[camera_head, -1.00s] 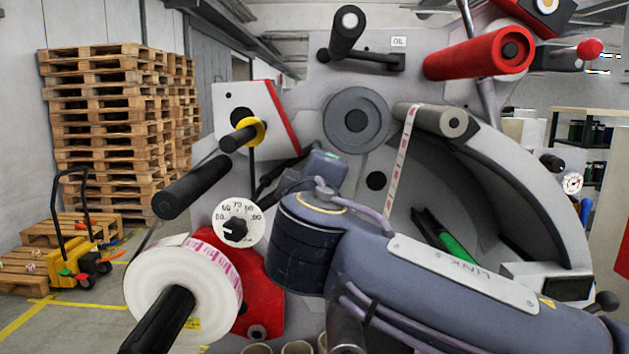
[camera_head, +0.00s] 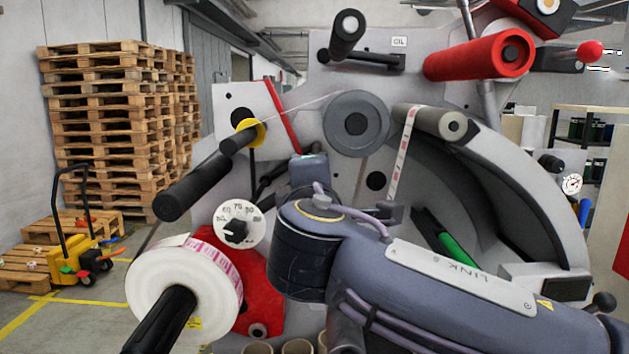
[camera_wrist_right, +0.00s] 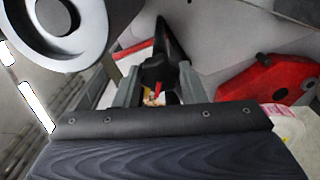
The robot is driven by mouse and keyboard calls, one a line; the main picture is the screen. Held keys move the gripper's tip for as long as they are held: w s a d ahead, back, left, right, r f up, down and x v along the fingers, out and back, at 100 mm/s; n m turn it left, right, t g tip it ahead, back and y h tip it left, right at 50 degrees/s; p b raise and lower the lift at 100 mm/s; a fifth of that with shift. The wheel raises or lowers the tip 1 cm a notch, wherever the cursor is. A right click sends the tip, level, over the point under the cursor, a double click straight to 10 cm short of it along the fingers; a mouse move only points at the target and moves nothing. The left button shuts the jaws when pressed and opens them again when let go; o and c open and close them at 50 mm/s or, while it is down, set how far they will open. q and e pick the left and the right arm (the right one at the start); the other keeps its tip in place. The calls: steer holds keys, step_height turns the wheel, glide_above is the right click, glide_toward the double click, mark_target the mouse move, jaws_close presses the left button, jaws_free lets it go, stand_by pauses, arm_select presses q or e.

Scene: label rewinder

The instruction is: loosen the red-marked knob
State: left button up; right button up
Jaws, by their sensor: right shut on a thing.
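In the right wrist view, a dark knob (camera_wrist_right: 153,74) with a red mark (camera_wrist_right: 160,58) sits between the two grey fingers of my right gripper (camera_wrist_right: 158,78). The gripper is shut on it; the exact contact is partly hidden by the dark palm edge. In the head view, my right arm comes in from the right. Its blue-grey wrist block (camera_head: 308,168) stands in front of the machine panel, and the arm hides the knob and fingertips there. My left gripper is in neither view.
A white label roll (camera_head: 172,285), black rollers (camera_head: 190,187) and a numbered dial (camera_head: 239,224) are left of my arm. A red roller (camera_head: 478,54) and a grey roller (camera_head: 430,120) are above it. Stacked pallets (camera_head: 118,120) stand far left.

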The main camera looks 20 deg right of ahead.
steer(key=o, duration=1)
steer(key=b+v, duration=0.2)
steer(key=v, duration=0.6)
steer(key=shift+w, duration=0.1)
steer(key=s+d+f+m+g+y, duration=0.1)
steer(key=s+d+f+m+g, duration=0.2)
steer(key=f, duration=0.5)
steer(key=d+f+m+g, duration=0.1)
steer(key=d+f+g, duration=0.2)
steer(key=d+f, duration=0.3)
steer(key=s+d+f+m+g+y, duration=0.15)
steer(key=d+f, duration=0.25)
steer(key=f, duration=0.5)
steer(key=s+a+f+m+g+y, duration=0.4)
steer(key=s+f+m+y, duration=0.2)
steer(key=s+f+m, duration=0.6)
step_height(320, 180, down, 4)
steer(key=shift+s, duration=0.8)
